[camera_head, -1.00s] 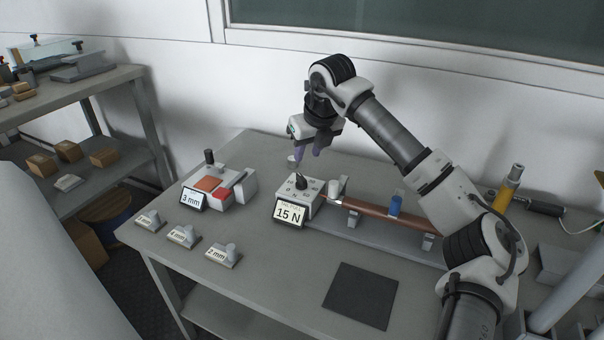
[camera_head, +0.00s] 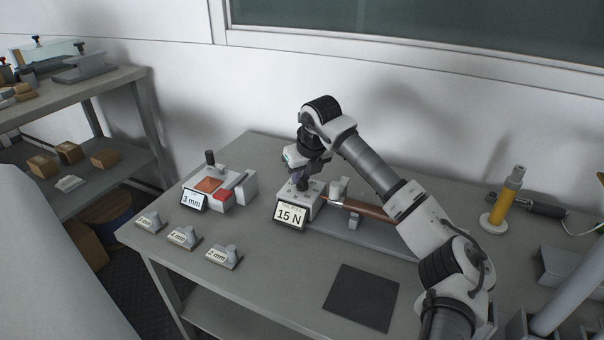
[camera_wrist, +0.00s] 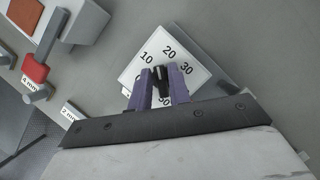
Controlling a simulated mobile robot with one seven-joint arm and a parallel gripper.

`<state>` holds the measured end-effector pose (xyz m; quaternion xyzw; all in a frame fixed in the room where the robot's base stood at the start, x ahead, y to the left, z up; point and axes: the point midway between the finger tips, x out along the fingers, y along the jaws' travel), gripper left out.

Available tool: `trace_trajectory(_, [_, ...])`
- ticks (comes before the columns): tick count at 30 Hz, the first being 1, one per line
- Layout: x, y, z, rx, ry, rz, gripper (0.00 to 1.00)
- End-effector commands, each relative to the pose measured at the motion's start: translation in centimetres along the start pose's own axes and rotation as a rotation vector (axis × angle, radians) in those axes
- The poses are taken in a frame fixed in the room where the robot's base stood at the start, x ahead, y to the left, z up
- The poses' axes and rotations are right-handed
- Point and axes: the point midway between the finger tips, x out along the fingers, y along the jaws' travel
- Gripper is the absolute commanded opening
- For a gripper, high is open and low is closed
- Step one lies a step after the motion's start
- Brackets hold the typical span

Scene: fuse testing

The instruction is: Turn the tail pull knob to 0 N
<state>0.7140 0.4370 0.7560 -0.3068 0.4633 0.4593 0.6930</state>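The tail pull knob (camera_wrist: 160,80) is black and sits on a white dial plate (camera_wrist: 190,68) marked 10, 20, 30 and other partly hidden numbers. My gripper (camera_wrist: 162,85) has purple fingers, one on each side of the knob. The gap between them is narrow; I cannot tell whether both fingers touch the knob. In the head view my gripper (camera_head: 301,182) is down at the top of the dial box (camera_head: 314,203) and hides the knob. The display (camera_head: 291,214) on the box front reads 15 N.
Left of the dial box is a device with a 3 mm display (camera_head: 193,200) and a red-ended lever (camera_head: 223,195). Several labelled blocks (camera_head: 222,256) stand at the front left. A copper-coloured bar (camera_head: 360,208) lies to the right. A dark mat (camera_head: 361,296) lies in front.

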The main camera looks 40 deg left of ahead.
Motion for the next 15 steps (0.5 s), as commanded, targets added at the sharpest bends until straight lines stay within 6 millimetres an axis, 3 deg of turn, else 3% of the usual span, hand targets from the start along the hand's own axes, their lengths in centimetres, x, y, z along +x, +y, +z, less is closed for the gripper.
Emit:
trace_trajectory(4, [-0.03, 0.0, 0.0, 0.0, 0.0, 0.0, 0.0])
trace_trajectory(15, [-0.13, -0.02, 0.02, -0.029, 0.001, 0.012, 0.0])
